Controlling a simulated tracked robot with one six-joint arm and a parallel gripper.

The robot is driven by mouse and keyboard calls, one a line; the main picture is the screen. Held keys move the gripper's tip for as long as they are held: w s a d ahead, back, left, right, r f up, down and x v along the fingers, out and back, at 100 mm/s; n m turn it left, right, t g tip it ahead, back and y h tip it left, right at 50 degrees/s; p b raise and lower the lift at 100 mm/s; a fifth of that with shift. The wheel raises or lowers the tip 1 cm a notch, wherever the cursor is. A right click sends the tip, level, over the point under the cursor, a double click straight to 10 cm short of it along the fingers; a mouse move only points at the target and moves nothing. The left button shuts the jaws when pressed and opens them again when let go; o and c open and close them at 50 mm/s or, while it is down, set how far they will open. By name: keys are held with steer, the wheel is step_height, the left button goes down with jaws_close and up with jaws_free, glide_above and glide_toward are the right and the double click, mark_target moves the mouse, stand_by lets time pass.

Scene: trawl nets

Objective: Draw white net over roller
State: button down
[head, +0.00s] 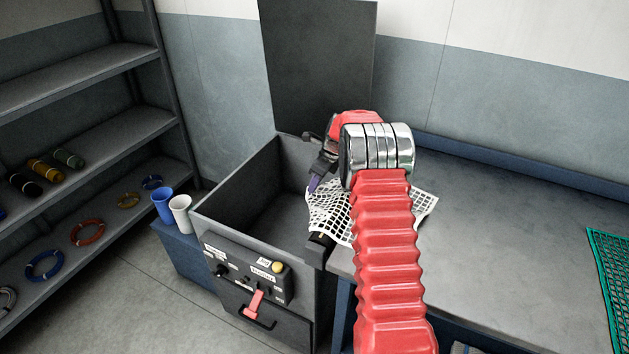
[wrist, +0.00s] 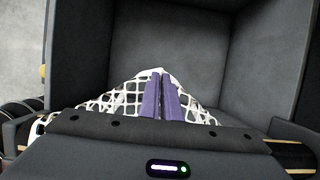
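The white net (head: 335,212) lies from the bench's left edge out over the open dark bin (head: 236,192). My red arm crosses it and hides its middle. My gripper (head: 314,184) is at the net's left end, over the bin's right side. In the wrist view, my purple fingers (wrist: 163,98) are close together, and the white net (wrist: 115,98) rises to a peak between their tips. The roller (head: 320,239) shows as a dark end at the bin's right edge, under the net. Its right end (wrist: 292,154) also shows in the wrist view; my gripper body hides its middle.
The bin's raised lid (head: 318,65) stands behind. A control panel (head: 246,266) with a red lever is on the bin's front. A blue cup (head: 162,206) and a white cup (head: 181,213) stand left. A green net (head: 612,270) lies far right; the bench between is clear.

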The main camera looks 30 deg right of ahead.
steer(key=shift+f, duration=0.25)
steer(key=c, duration=1.9)
jaws_free()
steer(key=shift+o, duration=0.2)
steer(key=o, duration=0.6)
steer(key=shift+c, duration=0.2)
steer(key=o, duration=0.7)
steer(key=shift+c, duration=0.2)
